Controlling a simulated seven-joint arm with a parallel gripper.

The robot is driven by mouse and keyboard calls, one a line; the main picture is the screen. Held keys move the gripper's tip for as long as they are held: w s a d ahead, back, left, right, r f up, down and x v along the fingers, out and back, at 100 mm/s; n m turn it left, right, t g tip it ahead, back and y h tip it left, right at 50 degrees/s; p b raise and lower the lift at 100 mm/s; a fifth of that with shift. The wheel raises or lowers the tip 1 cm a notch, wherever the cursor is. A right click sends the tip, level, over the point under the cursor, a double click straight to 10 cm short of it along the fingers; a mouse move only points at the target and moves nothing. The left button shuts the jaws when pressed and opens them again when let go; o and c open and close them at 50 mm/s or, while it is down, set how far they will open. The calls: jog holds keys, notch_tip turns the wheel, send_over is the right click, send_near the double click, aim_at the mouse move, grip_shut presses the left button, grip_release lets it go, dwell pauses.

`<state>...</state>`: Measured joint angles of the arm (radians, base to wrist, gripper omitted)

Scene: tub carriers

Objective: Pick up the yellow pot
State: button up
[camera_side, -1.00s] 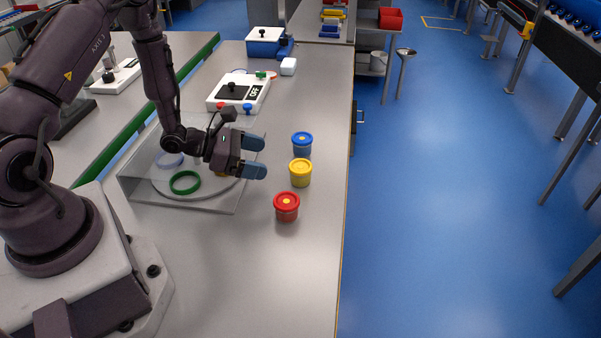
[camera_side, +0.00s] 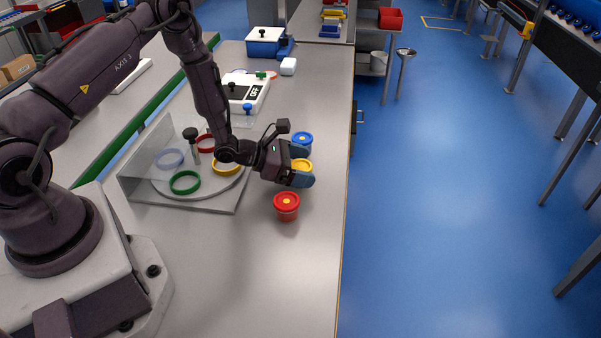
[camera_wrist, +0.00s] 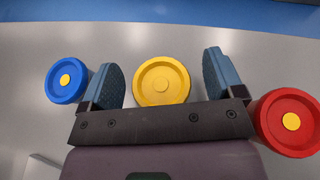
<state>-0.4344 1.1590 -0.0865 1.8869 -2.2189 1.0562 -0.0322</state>
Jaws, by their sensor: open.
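The yellow pot (camera_side: 301,166) stands upright on the grey table between the blue pot (camera_side: 302,139) and the red pot (camera_side: 287,206). It is partly hidden by my gripper (camera_side: 302,165) in the side view. In the wrist view the yellow pot (camera_wrist: 161,80) lies between the two blue fingertips of my gripper (camera_wrist: 162,80), with a gap on each side. My gripper is open, and the fingers do not appear to touch the pot. The blue pot (camera_wrist: 67,80) is just outside the left finger and the red pot (camera_wrist: 288,122) outside the right one.
A clear carrier (camera_side: 211,204) with coloured rings stands left of the pots. A white box marked OFF (camera_side: 252,90) and a blue tub (camera_side: 266,47) are farther back. The table's right edge (camera_side: 346,190) is close beyond the pots. The front of the table is bare.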

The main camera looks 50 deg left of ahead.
jog(key=shift+c, duration=0.4)
jog(key=c, duration=0.9)
jog(key=shift+c, duration=0.2)
